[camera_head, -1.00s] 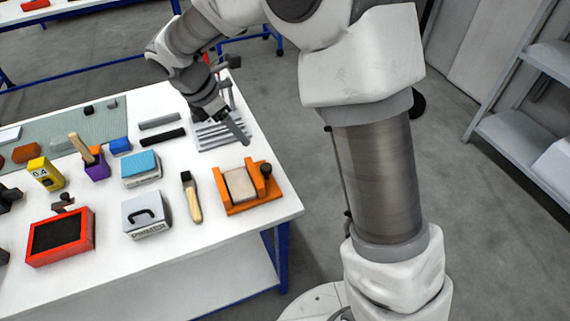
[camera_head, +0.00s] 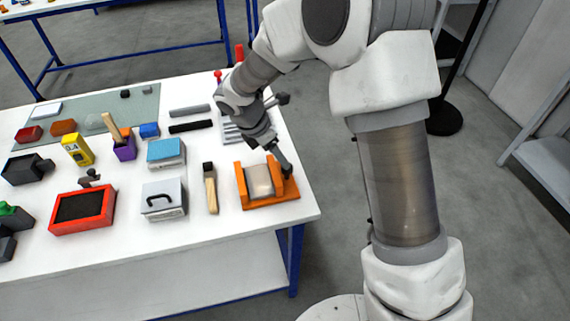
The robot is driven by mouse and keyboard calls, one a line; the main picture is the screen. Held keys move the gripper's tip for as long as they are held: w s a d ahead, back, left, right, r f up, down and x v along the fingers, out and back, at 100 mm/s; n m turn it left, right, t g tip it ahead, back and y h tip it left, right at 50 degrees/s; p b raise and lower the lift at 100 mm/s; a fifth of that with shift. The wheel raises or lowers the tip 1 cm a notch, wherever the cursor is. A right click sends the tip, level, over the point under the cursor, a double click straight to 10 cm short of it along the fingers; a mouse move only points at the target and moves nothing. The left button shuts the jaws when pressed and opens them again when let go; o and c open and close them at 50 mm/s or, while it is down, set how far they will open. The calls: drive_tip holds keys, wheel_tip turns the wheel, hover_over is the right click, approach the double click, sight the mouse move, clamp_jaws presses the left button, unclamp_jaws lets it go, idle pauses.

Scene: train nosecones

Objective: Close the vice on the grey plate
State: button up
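The orange vice (camera_head: 270,201) stands near the right front corner of the white table. A light grey-beige plate (camera_head: 260,180) sits between its two upright jaws. My gripper (camera_head: 287,172) is at the vice's right side, over the dark knob seen there earlier, and appears to touch or nearly touch it. The arm hides most of the knob. The fingers are too small and dark to tell whether they are open or shut. Whether the right jaw touches the plate cannot be told.
A brush with a wooden handle (camera_head: 210,188) lies left of the vice. A grey box with a black handle (camera_head: 163,199) and a blue-topped block (camera_head: 166,153) stand further left. A slotted grey rack (camera_head: 230,128) is behind my gripper. Bare table surrounds the vice's front.

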sight(287, 172)
drive_tip(key=x, duration=0.6)
drive_tip(key=shift+f, duration=0.1)
drive_tip(key=shift+c, duration=0.4)
clamp_jaws()
